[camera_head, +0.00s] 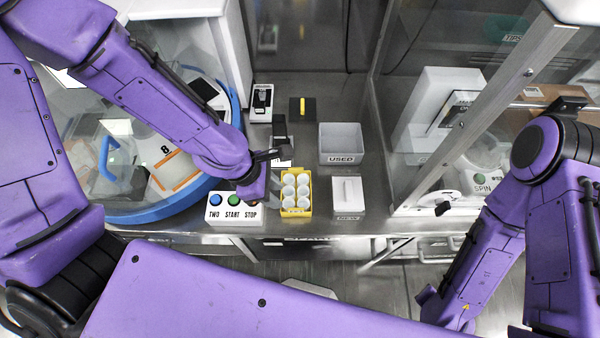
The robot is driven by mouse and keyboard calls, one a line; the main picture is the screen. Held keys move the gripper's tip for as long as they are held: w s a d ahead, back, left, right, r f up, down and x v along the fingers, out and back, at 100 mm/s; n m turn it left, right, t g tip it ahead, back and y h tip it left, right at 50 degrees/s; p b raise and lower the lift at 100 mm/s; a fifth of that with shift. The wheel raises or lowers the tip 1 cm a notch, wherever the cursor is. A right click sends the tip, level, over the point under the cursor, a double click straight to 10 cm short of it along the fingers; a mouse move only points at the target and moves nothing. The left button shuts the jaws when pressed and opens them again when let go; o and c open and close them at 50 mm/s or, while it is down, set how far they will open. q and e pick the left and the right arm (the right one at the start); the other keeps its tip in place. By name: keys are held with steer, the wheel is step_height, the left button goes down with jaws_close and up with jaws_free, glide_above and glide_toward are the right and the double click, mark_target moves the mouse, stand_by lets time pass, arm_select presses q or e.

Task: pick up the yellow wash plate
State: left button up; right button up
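The yellow wash plate (308,193), a small yellow rack with several round white wells, sits on the grey bench near its front edge. My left gripper (283,187) is at the plate's left side, with grey finger parts close against that edge. I cannot tell whether they touch the plate or how far apart they are. My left wrist comes in from the upper left and hides the bench just left of the plate. My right arm is at the right, and its gripper is not in view.
A button box (235,215) marked TWO, START and STOP stands left of the plate. A white lidded box (347,195) is to its right, and a grey USED bin (341,143) is behind. A black block with a yellow strip (302,109) is farther back.

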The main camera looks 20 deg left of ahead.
mark_target(295, 208)
arm_select(q)
steer(key=b+x, duration=0.2)
steer(key=x, duration=0.3)
steer(key=b+x, duration=0.3)
steer(key=x, duration=0.1)
steer(key=shift+w+d+f+b, duration=0.1)
steer(key=shift+w+f+b, duration=0.2)
steer(key=shift+f+b, duration=0.05)
steer(key=shift+d+f, duration=0.2)
jaws_close()
